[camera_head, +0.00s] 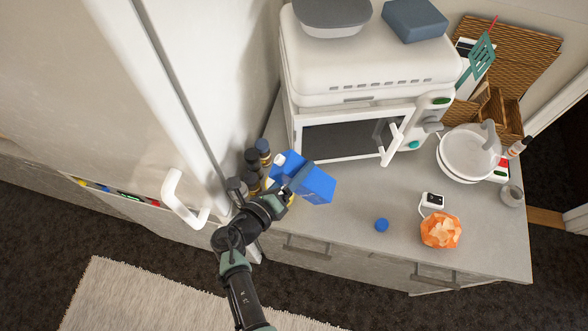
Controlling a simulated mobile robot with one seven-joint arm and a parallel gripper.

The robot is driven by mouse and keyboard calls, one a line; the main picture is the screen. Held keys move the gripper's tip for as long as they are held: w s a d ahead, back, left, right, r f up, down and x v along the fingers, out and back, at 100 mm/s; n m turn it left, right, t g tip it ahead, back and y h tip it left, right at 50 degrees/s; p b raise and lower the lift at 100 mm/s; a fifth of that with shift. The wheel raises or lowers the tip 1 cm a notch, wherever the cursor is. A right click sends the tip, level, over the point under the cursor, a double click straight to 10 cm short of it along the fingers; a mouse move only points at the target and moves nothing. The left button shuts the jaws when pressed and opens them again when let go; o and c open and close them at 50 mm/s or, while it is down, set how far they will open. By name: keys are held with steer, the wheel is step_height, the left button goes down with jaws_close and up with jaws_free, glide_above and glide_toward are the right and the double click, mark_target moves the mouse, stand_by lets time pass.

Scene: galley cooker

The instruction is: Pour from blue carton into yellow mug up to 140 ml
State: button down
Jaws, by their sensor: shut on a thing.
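The blue carton (318,186) is above the left end of the counter, in front of the microwave, and looks tilted. My gripper (290,186) is shut on the blue carton, at its left part. A small white piece (280,159) shows at the carton's upper left; I cannot tell if it is the spout. A bit of yellow (291,199) shows just below my gripper, possibly the yellow mug. Most of it is hidden by my gripper and the carton. No liquid stream or fill level can be seen.
Dark-capped bottles (263,149) stand close behind my gripper, by the tall white door. The white microwave (345,139) is behind the carton. A small blue round thing (381,225), an orange crumpled object (440,230) and white bowls (467,155) are to the right.

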mark_target(304, 182)
steer(key=shift+d+f+n+h+b, duration=0.3)
steer(key=shift+f+n+b, duration=0.2)
steer(key=shift+f, duration=0.15)
steer(key=shift+s+d+f+n+h+b, duration=0.2)
steer(key=shift+f+n+h+b, duration=0.1)
steer(key=shift+f+n+b, duration=0.35)
steer(key=shift+d+n+h, duration=0.1)
steer(key=shift+n+h, duration=0.2)
steer(key=shift+n, duration=0.05)
steer(key=shift+d+f+n+b, duration=0.15)
steer(key=shift+f+n+b, duration=0.2)
steer(key=shift+n, duration=0.25)
steer(key=shift+d+n+t+h, duration=0.15)
steer(key=shift+n+t+h, duration=0.15)
steer(key=shift+n+t, duration=0.1)
steer(key=shift+s, duration=0.1)
stand_by(1.7)
steer(key=shift+f+n+b, duration=0.1)
steer(key=shift+n+b, duration=0.2)
